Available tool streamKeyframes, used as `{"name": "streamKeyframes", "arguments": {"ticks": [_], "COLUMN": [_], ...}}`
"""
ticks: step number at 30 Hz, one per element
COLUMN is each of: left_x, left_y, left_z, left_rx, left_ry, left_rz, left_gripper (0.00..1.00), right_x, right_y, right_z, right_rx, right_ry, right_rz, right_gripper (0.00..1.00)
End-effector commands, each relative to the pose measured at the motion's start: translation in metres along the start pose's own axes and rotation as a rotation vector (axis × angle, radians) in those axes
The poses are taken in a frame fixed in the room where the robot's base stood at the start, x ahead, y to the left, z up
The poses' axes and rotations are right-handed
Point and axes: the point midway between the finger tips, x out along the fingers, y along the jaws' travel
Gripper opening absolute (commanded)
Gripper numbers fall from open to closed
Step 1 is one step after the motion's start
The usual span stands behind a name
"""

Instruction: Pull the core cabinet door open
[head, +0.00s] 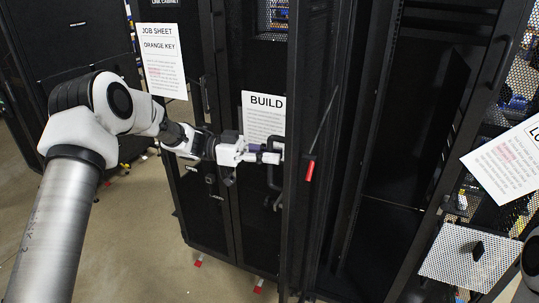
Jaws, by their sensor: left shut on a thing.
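My left gripper (264,153) reaches in from the left and is shut on a black bar handle (272,176) at the middle of the view. The handle stands on a tall black door (302,120), which I see nearly edge-on. To the right of this door is a dark, open cabinet interior (415,110). No label naming the core cabinet is readable. The gripper partly hides the handle. My right gripper is not in view.
A BUILD sheet (263,118) hangs behind the gripper, and a JOB SHEET (163,60) hangs at upper left. A red-handled item (310,171) hangs beside the door. Another mesh cabinet door with a handle (499,62) stands at right. Bare floor (135,235) shows at lower left.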

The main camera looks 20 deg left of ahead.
Motion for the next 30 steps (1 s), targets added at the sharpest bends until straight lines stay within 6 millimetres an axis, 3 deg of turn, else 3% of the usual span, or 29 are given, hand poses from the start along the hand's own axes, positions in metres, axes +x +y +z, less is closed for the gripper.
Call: {"name": "streamKeyframes", "arguments": {"ticks": [3,4,6,15,19,30], "left_x": [0.0,0.0,0.0,-0.001,-0.012,-0.1], "left_y": [0.0,0.0,0.0,0.0,-0.001,0.0], "left_z": [0.0,0.0,0.0,-0.001,-0.001,-0.001], "left_rx": [0.0,0.001,0.001,0.001,0.002,0.003], "left_ry": [-0.001,-0.001,-0.001,0.0,0.001,0.0], "left_rz": [0.0,0.0,0.0,0.0,-0.003,-0.004], "left_gripper": [0.0,0.17,0.4,0.4,0.4,0.4], "right_x": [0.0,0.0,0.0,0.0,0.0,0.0], "right_y": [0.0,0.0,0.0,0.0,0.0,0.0], "right_z": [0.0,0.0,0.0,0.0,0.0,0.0], "right_rx": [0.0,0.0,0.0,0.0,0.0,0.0], "right_ry": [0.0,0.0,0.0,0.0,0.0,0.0], "right_rz": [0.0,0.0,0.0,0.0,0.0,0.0], "right_gripper": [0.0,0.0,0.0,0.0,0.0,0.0]}}
